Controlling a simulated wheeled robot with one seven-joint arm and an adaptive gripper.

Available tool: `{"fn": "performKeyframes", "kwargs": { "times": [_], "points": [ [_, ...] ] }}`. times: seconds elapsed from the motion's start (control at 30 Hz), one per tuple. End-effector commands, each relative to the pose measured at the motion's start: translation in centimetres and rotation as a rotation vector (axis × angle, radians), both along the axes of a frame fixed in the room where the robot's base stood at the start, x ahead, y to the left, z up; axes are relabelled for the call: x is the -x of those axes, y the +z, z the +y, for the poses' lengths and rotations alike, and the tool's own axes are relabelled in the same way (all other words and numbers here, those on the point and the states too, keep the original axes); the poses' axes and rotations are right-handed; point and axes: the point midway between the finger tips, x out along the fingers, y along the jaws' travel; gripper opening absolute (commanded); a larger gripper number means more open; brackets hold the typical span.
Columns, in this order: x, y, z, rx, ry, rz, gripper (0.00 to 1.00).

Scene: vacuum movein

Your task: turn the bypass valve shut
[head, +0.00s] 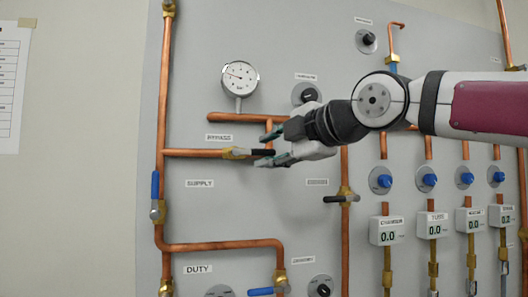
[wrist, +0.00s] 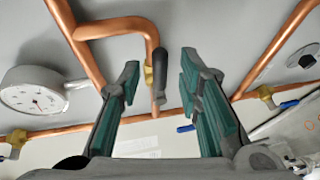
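The bypass valve (head: 235,153) has a brass body on a horizontal copper pipe beside the BYPASS label (head: 219,138). Its black lever handle (head: 263,152) lies along the pipe. In the wrist view the brass body (wrist: 149,76) and black handle (wrist: 160,62) show near the gap between my fingers. My gripper (head: 266,147) is open, with green-padded fingers spread around the handle's line in the head view. The wrist view also shows my gripper (wrist: 160,68) open and empty. I cannot tell whether a finger touches the handle.
A pressure gauge (head: 240,77) stands above the bypass pipe. A blue-handled supply valve (head: 156,198) is at lower left, a black-handled valve (head: 341,198) at lower right. A black knob (head: 306,95) sits above my gripper. Vertical copper pipes and blue knobs fill the right.

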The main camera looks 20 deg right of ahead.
Motion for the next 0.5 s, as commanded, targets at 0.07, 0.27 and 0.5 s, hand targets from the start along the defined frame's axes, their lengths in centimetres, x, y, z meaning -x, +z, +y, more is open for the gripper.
{"fn": "performKeyframes", "kwargs": {
  "times": [0.07,0.27,0.5],
  "points": [
    [-1.0,-0.2,0.3,0.001,0.001,0.003,0.32],
    [-2.3,-0.5,0.6,-0.001,0.001,0.002,0.32],
    [-2.5,-0.5,0.6,-0.001,0.000,0.001,0.32]
  ]
}}
